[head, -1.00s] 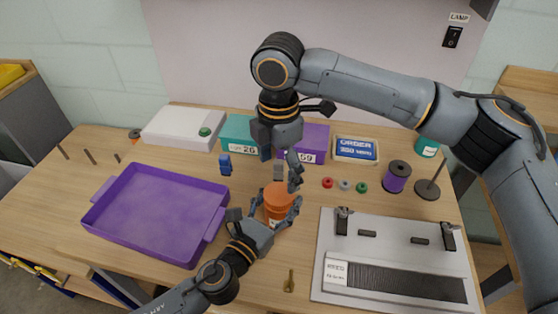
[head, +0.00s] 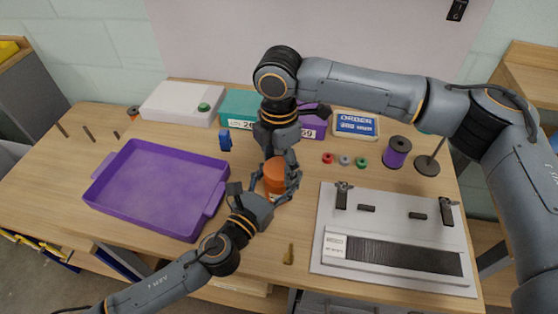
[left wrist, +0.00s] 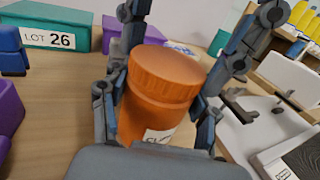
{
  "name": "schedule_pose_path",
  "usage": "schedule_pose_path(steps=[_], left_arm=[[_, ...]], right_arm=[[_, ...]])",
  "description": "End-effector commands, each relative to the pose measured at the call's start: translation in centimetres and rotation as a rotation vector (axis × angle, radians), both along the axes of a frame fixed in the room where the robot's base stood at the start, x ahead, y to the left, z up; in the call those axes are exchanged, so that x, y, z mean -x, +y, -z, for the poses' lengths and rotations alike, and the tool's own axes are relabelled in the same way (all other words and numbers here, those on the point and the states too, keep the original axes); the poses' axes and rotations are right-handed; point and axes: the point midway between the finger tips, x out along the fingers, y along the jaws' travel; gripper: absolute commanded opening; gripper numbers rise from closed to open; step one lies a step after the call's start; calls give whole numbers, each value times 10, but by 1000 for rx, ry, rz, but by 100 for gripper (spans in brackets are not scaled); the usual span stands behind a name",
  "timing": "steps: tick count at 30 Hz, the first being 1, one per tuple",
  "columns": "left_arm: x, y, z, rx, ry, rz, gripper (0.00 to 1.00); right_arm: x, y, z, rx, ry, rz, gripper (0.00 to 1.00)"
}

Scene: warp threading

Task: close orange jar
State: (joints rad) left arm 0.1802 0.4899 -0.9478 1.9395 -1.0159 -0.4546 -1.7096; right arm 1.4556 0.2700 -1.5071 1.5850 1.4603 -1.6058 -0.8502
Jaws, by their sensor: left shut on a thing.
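The orange jar (head: 274,177) stands at the middle of the table in the head view. In the left wrist view the jar (left wrist: 150,118) has a white label, and its ridged orange lid (left wrist: 165,72) sits on top. I cannot tell whether the lid is tight. My left gripper (head: 266,192) is shut around the jar body, with a finger on each side. My right gripper (head: 281,160) points down from above at the lid. Its fingers (left wrist: 180,55) flank the lid in the left wrist view; whether they grip it is unclear.
A purple tray (head: 92,190) lies left. Behind are a blue item (head: 225,140), a teal box (head: 238,103) and a purple box (head: 313,128). Small rings (head: 345,161), a purple spool (head: 397,152) and a grey board device (head: 330,230) are right. A brass piece (head: 289,254) lies in front.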

Motion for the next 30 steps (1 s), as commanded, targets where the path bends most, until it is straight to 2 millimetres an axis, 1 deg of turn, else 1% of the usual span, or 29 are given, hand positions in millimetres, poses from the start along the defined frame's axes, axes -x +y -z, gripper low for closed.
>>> schedule_pose_path(steps=[1,3,8,11,14,24,27,30], left_arm=[[0,0,0,-1,0,0,0],[0,0,0,-1,0,0,0],[0,0,0,-1,-1,0,0],[0,0,0,-1,-1,0,0],[0,0,0,-1,-1,0,0],[0,0,0,-1,-1,0,0],[0,0,0,-1,-1,0,0],[0,0,0,-1,-1,1,0]], right_arm=[[0,0,0,0,0,0,37],[0,0,0,0,0,0,25],[0,0,1,0,0,20,25],[0,0,1,-2,1,115,25],[1,1,1,-1,3,292,25],[1,0,2,-1,4,980,25],[1,1,2,0,3,1164,25],[0,0,2,1,1,1287,25]])
